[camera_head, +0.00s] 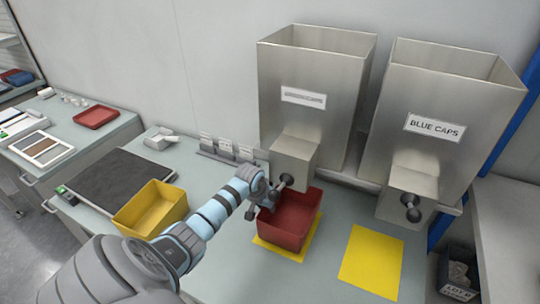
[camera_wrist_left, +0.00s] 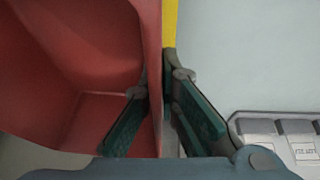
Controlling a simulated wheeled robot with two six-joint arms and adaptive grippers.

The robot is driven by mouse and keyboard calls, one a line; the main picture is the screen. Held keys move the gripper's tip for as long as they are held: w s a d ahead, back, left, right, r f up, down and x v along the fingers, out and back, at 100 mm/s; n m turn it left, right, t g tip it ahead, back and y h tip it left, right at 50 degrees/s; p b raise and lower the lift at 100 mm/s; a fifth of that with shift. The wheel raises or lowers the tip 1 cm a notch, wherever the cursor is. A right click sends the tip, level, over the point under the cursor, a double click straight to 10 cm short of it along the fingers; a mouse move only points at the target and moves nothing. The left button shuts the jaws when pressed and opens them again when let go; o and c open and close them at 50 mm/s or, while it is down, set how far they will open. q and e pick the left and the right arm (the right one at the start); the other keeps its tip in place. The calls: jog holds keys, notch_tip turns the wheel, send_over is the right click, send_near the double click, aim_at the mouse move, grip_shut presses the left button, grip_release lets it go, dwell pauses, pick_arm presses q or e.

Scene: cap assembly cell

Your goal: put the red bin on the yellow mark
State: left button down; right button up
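The red bin (camera_head: 290,222) is an open box over the left yellow mark (camera_head: 269,250), below the left hopper's outlet. The mark shows along the bin's front and right edges; I cannot tell whether the bin rests on it or is slightly raised. My left gripper (camera_head: 265,198) is at the bin's left rim. In the left wrist view, the fingers (camera_wrist_left: 155,115) straddle the wall of the red bin (camera_wrist_left: 90,60), one inside and one outside, and look closed on it. A second yellow mark (camera_head: 372,262) lies bare to the right. My right gripper is not in view.
Two metal hoppers stand at the back, the left one (camera_head: 310,100) and the one labelled BLUE CAPS (camera_head: 440,130); their outlets overhang the table. A yellow bin (camera_head: 152,207) and a dark mat (camera_head: 118,180) are at left. Small labelled holders (camera_head: 225,150) stand behind my gripper.

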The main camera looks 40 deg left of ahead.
pick_arm(q)
jog(key=shift+w+f, duration=0.1)
jog(key=shift+f, duration=0.6)
jog(key=shift+f, duration=0.1)
jog(key=c, duration=1.8)
grip_release()
jog(key=p+v, duration=0.4)
jog(key=v, duration=0.8)
